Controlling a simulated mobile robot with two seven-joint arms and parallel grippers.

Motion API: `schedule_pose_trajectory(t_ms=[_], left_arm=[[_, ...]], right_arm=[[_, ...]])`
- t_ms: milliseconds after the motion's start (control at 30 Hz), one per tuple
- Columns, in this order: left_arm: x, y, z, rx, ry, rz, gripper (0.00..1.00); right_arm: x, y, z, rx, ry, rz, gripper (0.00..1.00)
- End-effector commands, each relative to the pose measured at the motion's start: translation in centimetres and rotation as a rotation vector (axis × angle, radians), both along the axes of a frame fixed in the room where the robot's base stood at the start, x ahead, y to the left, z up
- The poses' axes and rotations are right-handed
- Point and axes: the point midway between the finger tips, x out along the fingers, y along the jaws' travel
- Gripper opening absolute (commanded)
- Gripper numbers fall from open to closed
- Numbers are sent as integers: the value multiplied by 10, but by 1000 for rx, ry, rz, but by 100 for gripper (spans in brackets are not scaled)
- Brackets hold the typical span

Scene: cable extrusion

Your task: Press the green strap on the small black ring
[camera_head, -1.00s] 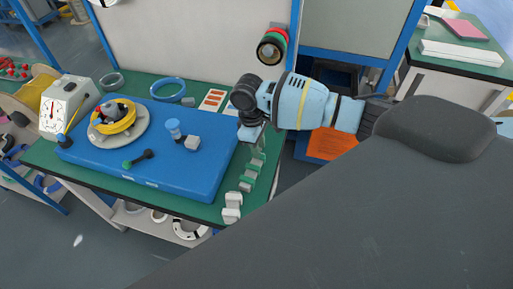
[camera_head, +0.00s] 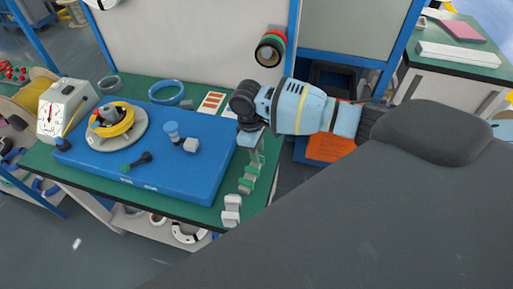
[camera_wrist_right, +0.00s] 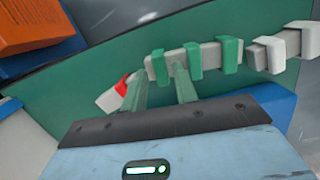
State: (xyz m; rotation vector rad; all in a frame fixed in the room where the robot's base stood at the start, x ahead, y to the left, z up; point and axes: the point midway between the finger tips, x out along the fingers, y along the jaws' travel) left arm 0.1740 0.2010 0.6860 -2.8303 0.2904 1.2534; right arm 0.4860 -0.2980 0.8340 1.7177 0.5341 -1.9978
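Several green straps (camera_wrist_right: 193,61) wrap a grey bar at the table's right edge; they also show in the head view (camera_head: 246,184). My right gripper (camera_wrist_right: 158,76) is just above the bar, its two greenish fingers spread apart. The green strap nearest the bar's left end (camera_wrist_right: 157,66) lies by the fingertips, between them in this view; I cannot tell whether they touch it. The right gripper in the head view (camera_head: 252,145) points down at the right end of the table. A black ring (camera_head: 269,51) hangs on the wall post with green and red ones. My left gripper is not in view.
White straps (camera_wrist_right: 272,53) sit farther along the row. A blue board (camera_head: 190,180) fills most of the green table, holding a yellow coil (camera_head: 120,128) and a blue-topped peg (camera_head: 172,131). A dial instrument (camera_head: 62,108) stands left. An orange sheet (camera_head: 330,146) lies beyond the table.

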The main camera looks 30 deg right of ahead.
Motion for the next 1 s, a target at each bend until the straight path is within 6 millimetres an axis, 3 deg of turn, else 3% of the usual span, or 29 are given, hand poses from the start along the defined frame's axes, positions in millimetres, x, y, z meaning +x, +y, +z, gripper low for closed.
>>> schedule_pose_trajectory(t_ms=[1000], left_arm=[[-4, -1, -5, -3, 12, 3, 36]], right_arm=[[0, 0, -16, 0, -1, -1, 29]])
